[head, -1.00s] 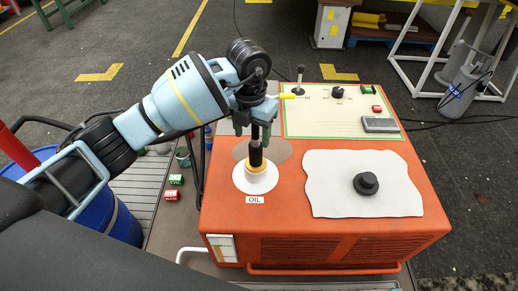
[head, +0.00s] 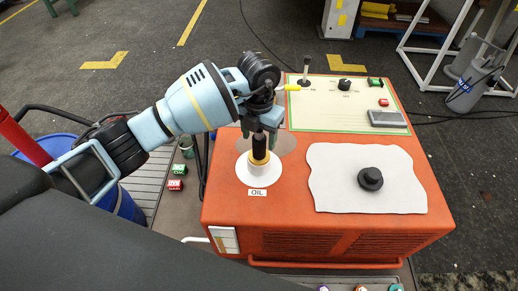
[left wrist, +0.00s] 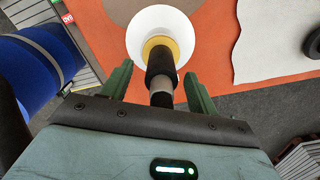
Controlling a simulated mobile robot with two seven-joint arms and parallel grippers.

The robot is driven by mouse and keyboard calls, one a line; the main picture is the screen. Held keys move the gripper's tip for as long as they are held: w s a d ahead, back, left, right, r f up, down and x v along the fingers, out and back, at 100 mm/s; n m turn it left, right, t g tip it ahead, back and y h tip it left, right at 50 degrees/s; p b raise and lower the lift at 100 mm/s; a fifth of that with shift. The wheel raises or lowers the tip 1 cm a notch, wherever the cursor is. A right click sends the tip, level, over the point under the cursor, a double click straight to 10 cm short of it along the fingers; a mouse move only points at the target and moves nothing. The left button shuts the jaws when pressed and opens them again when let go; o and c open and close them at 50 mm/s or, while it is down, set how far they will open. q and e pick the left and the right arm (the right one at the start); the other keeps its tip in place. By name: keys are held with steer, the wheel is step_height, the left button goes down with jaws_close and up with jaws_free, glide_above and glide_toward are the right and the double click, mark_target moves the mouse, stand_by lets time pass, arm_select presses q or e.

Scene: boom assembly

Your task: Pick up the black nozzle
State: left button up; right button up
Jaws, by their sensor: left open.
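The black nozzle (head: 260,146) stands upright in a yellow collar (head: 259,159) on the white disc (head: 257,180) beside the OIL label, on top of the orange machine. In the left wrist view the nozzle (left wrist: 160,62) shows from above, with a grey band lower in the picture. My left gripper (head: 259,134) is at the nozzle's upper part, pointing down. Its green fingers (left wrist: 158,70) are open, one on each side of the nozzle, with a gap visible on the left. Contact on the right side is hard to tell. My right gripper is not in view.
The orange machine (head: 330,228) has a control panel (head: 330,108) with a lever (head: 305,70) behind the gripper. A black round knob (head: 370,179) sits on a white sheet (head: 331,190) at right. A blue barrel (head: 128,208) stands at left.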

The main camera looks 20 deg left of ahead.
arm_select(q)
step_height(320, 180, down, 3)
steer(key=shift+d, duration=0.1)
steer(key=c, duration=0.9)
steer(key=shift+r, duration=0.1)
jaws_close()
step_height(320, 180, up, 10)
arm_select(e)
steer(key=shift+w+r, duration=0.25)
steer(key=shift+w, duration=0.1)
